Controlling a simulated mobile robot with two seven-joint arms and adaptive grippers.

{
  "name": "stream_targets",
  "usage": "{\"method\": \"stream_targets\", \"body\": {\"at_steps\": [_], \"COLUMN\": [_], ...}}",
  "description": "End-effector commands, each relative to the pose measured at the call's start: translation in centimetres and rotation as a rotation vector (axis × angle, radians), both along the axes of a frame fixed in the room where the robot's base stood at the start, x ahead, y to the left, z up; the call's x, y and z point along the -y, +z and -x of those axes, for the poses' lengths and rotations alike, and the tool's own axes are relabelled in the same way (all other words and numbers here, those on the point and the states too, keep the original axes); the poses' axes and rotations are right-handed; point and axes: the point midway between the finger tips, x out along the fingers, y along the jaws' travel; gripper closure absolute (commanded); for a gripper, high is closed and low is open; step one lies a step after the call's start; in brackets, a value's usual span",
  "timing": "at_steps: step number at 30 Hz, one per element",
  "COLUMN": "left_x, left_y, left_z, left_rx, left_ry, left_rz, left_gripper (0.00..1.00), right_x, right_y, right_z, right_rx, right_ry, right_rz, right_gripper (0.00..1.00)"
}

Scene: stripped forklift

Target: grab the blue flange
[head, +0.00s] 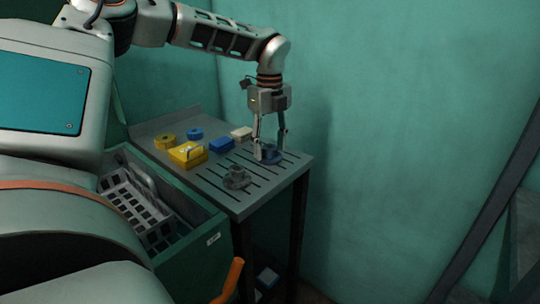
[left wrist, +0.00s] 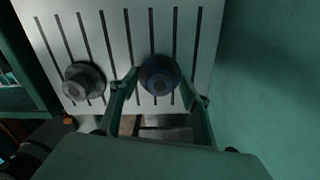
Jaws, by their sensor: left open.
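The blue flange (head: 270,157) stands on the slotted grey table (head: 215,180), near its right end. My left gripper (head: 269,146) points down over it with its fingers apart, one on each side of the flange. In the left wrist view the blue flange (left wrist: 160,75) lies between and slightly beyond the open fingertips (left wrist: 165,85). I cannot tell whether a finger touches it. A grey flange (head: 237,177) stands nearer the table's front edge, and it also shows in the left wrist view (left wrist: 84,82). My right gripper is not in view.
A yellow block (head: 188,155), a blue block (head: 222,145), a white block (head: 241,133), a yellow ring (head: 165,142) and a blue ring (head: 195,134) sit farther left on the table. A green bin (head: 195,245) holding a grey basket (head: 135,205) stands beside it. A green wall (head: 400,120) is behind.

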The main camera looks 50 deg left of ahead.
Motion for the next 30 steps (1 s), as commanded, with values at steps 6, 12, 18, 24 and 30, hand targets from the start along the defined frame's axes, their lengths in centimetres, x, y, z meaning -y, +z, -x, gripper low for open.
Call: {"method": "stream_targets", "body": {"at_steps": [6,12,18,24,30], "left_x": [0.0,0.0,0.0,0.0,0.0], "left_y": [0.2,0.2,0.2,1.1,4.1], "left_z": [0.0,-0.1,-0.1,-0.1,-0.1], "left_rx": [0.002,0.003,0.003,0.004,0.008], "left_ry": [0.0,0.0,0.0,0.0,0.0], "left_rz": [-0.001,-0.001,-0.001,-0.002,-0.003], "left_gripper": [0.69,1.0,1.0,1.0,1.0], "right_x": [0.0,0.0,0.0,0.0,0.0], "right_y": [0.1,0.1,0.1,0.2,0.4], "right_z": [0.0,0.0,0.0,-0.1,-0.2], "right_rx": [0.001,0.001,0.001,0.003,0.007], "right_ry": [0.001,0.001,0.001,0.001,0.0], "right_rz": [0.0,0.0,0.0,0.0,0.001], "right_gripper": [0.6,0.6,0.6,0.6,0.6]}}
